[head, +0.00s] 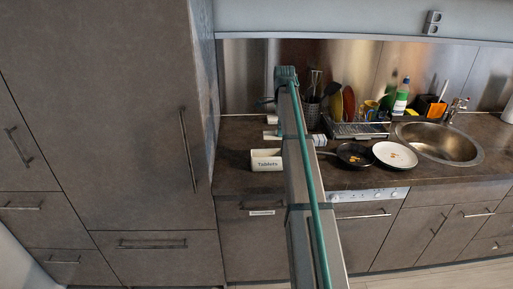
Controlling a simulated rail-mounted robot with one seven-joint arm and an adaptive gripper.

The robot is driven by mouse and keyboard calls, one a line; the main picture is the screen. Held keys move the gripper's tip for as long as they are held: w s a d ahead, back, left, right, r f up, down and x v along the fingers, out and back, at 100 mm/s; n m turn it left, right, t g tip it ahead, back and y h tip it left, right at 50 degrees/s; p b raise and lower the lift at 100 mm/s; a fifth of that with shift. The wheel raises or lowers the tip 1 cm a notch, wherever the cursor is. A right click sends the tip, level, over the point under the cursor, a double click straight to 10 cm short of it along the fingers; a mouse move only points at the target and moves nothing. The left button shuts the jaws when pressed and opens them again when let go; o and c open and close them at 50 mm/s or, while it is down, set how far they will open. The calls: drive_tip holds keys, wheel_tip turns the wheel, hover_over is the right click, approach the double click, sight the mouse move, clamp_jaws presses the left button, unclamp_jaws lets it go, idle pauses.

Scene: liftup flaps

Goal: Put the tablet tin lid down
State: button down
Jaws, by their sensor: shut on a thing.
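A small cream tin labelled "Tablets" (266,163) stands on the dark counter, left of my arm in the head view. I cannot make out its lid for certain or tell how far it is raised. My arm rises through the middle of the picture and covers the area just right of the tin. My gripper is not distinguishable; it seems hidden behind the arm, so its contact with the lid does not show.
Small white objects (271,135) lie behind the tin, partly hidden by my arm. A tall cabinet (110,90) borders the counter on the left.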

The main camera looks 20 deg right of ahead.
drive_tip(key=w+f+p, duration=0.3)
drive_tip(key=w+f, duration=0.1)
drive_tip(key=w, duration=0.5)
drive_tip(key=p, duration=0.1)
hover_over(263, 147)
drive_tip(key=f, duration=0.3)
drive_tip(key=s+f, duration=0.1)
drive_tip(key=shift+d+f, duration=0.2)
drive_tip(key=shift+d, duration=0.05)
drive_tip(key=shift+w+f, duration=0.45)
drive_tip(key=shift+f, duration=0.05)
drive_tip(key=shift+w+a+f+p, duration=0.1)
drive_tip(key=shift+f+p, duration=0.45)
drive_tip(key=shift+f, duration=1.25)
drive_tip(key=shift+f, duration=0.15)
drive_tip(key=c, duration=1.2)
unclamp_jaws()
